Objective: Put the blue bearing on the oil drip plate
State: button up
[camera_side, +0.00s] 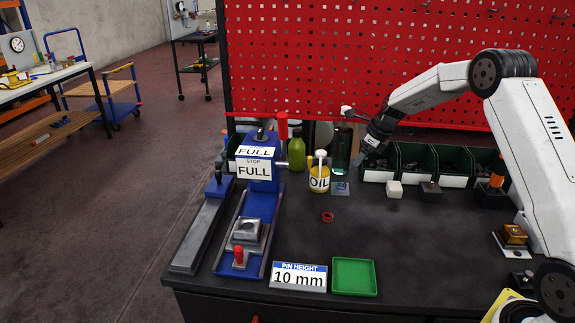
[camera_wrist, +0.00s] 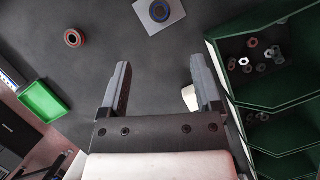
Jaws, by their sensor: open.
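The blue bearing (camera_wrist: 159,11) is a small ring lying flat on a pale square plate (camera_wrist: 174,17), which looks like the oil drip plate, at the top of the wrist view. In the side view the plate (camera_side: 341,193) lies beside the yellow oil can (camera_side: 319,178), with the blue bearing (camera_side: 341,187) on it. A red ring (camera_side: 328,216) lies on the bare table in front of the can; it also shows in the wrist view (camera_wrist: 74,38). My gripper (camera_wrist: 160,62) is open and empty above the table. In the side view my gripper (camera_side: 367,155) hangs behind and right of the plate.
Green bins (camera_side: 421,164) with small parts stand right of my gripper. A white block (camera_side: 394,189) sits before them; the right finger partly hides it in the wrist view. A green bottle (camera_side: 297,151) and blue press (camera_side: 260,180) stand left. An empty green tray (camera_side: 354,277) is at the front.

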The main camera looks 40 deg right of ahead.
jog(key=shift+a, duration=0.1)
jog(key=s+a+n+h, duration=0.1)
jog(key=s+a+n, duration=1)
jog(key=s+n, duration=0.2)
jog(key=s+a+n+g, duration=0.1)
jog(key=s+a+n, duration=1)
jog(key=n, duration=0.7)
jog(key=s, duration=0.2)
jog(key=shift+s+r+n+h, duration=0.3)
jog(key=shift+s+r+h, duration=0.05)
jog(key=shift+s+h, duration=0.05)
